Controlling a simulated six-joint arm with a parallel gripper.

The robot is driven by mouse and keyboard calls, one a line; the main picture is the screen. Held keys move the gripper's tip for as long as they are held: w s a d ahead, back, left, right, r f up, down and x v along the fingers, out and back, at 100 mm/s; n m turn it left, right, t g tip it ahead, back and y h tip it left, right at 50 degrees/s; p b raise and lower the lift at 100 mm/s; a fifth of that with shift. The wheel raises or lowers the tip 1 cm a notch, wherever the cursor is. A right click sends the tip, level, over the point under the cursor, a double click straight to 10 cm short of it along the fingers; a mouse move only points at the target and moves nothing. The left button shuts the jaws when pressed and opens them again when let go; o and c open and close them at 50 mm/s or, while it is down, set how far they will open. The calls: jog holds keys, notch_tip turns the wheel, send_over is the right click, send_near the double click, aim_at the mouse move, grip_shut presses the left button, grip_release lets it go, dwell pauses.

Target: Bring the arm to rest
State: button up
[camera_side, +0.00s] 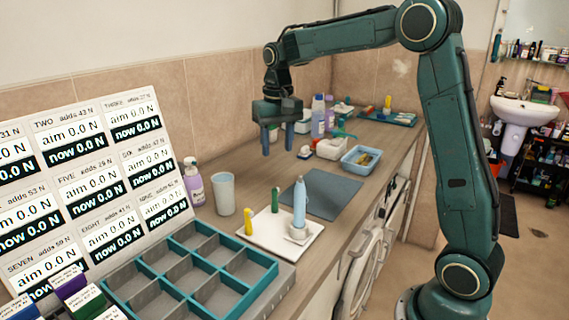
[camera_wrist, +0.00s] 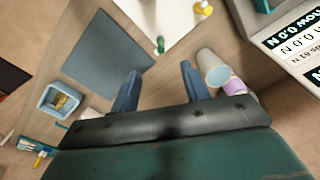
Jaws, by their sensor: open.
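My gripper (camera_side: 279,141) hangs over the wooden counter (camera_side: 262,181), fingers pointing down. Its two blue fingers are apart with nothing between them. In the wrist view my gripper (camera_wrist: 158,88) is also open and empty, above bare counter beside the dark grey mat (camera_wrist: 108,55). In the side view the mat (camera_side: 325,195) lies below and to the right of the fingers. My arm reaches over the counter from the right, bent at the elbow.
A teal compartment tray (camera_side: 262,283) stands in front, below a board of force readouts (camera_side: 88,185). A white tray (camera_side: 279,243) holds a light-blue bottle (camera_side: 299,205) and small coloured items. A cup (camera_side: 224,194), a pump bottle (camera_side: 193,183) and a blue bin (camera_side: 345,162) stand around.

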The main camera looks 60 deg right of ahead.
jog(key=s+a+r+n+t, duration=0.1)
jog(key=s+a+r+n, duration=0.2)
jog(key=s, duration=0.4)
jog(key=s+a+r+t, duration=0.2)
jog(key=s+a+r, duration=0.15)
jog(key=s, duration=0.35)
jog(key=s+a+f+n+t, duration=0.1)
jog(key=s+a+f, duration=0.1)
jog(key=s, duration=0.4)
jog(key=s+a+f+n+t, duration=0.1)
jog(key=s+a+f, duration=0.1)
jog(key=s, duration=0.4)
jog(key=shift+s+f+n, duration=0.2)
jog(key=shift+f+n, duration=0.2)
jog(key=shift+f, duration=0.05)
